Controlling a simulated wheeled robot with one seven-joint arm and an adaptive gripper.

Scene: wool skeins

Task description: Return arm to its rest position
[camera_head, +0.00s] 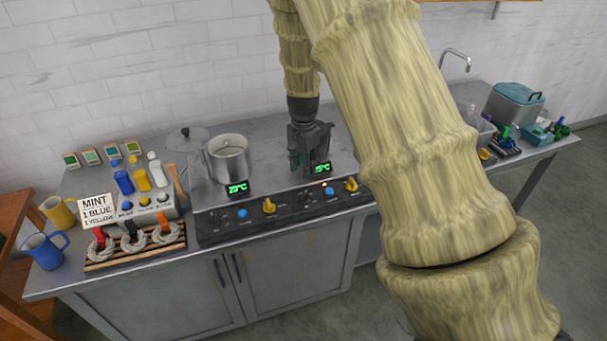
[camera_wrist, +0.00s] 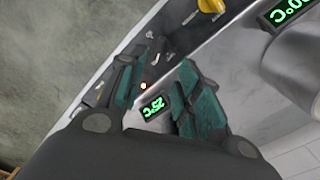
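My gripper (camera_head: 304,165) hangs pointing down over the right part of the hob, just behind the 25°C display (camera_head: 321,168). In the wrist view my gripper (camera_wrist: 168,58) has its two green-padded fingers apart, with nothing between them but the hob front and the 25°C display (camera_wrist: 154,108) beyond. My arm, in a yellowish ribbed cover, reaches across the right half of the head view and hides part of the counter.
A steel pot (camera_head: 228,160) stands on the hob left of my gripper. Wool skeins (camera_head: 134,242) lie on a wooden rack (camera_head: 150,253) at the front left, near bottles, a sign (camera_head: 97,209) and jugs (camera_head: 45,250). A lidded tub (camera_head: 513,105) stands far right.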

